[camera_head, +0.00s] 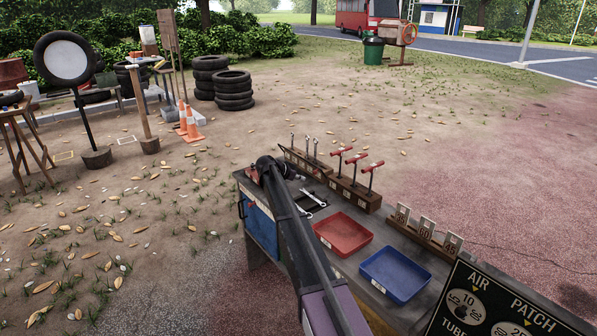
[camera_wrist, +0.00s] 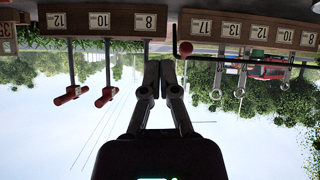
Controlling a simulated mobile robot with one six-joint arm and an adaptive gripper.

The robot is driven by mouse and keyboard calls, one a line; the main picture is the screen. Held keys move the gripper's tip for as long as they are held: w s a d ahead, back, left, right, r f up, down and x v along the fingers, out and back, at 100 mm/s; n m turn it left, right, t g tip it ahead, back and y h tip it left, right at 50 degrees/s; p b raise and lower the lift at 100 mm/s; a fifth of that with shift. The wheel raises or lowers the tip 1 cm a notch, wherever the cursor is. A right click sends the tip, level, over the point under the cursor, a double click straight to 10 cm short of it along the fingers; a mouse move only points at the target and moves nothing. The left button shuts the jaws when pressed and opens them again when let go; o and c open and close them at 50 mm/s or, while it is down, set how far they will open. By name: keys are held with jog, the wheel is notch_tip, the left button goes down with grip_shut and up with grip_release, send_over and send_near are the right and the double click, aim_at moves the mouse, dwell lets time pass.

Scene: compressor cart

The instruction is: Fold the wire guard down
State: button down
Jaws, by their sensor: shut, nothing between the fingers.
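In the wrist view, where the sky lies at the bottom, the wire guard is a thin dark rod (camera_wrist: 250,61) with a red ball (camera_wrist: 186,48) near its left end. It runs across the hanging wrenches (camera_wrist: 241,82) of the wrench rack (camera_wrist: 243,30). My gripper (camera_wrist: 161,70) is shut and empty, its fingertips just left of the red ball; I cannot tell whether they touch the guard. In the head view my gripper (camera_head: 268,168) is at the bench's far left corner, by the wrench rack (camera_head: 306,163), partly hidden by my arm. I cannot make out the guard there.
A rack of red T-handles (camera_head: 354,192) adjoins the wrench rack. A red tray (camera_head: 342,234), a blue tray (camera_head: 395,273) and loose wrenches (camera_head: 313,202) are on the bench. A row of numbered cards (camera_head: 426,228) and a black sign (camera_head: 480,305) stand at right.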

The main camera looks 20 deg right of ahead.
jog(key=s+a+f+n+g+y, duration=0.1)
jog(key=s+a+f+n+y, duration=0.1)
jog(key=s, duration=1.3)
jog(key=s+a+f+n+g+y, duration=0.1)
jog(key=s+a+f+n+y, duration=0.2)
jog(key=s, duration=1.3)
jog(key=s+a+f+n+g+y, duration=0.2)
jog(key=s+a+n+y, duration=0.3)
jog(key=s, duration=1.1)
jog(key=shift+s+a+f+n, duration=0.2)
jog(key=shift+a+f+n, duration=0.4)
jog(key=shift+n, duration=0.6)
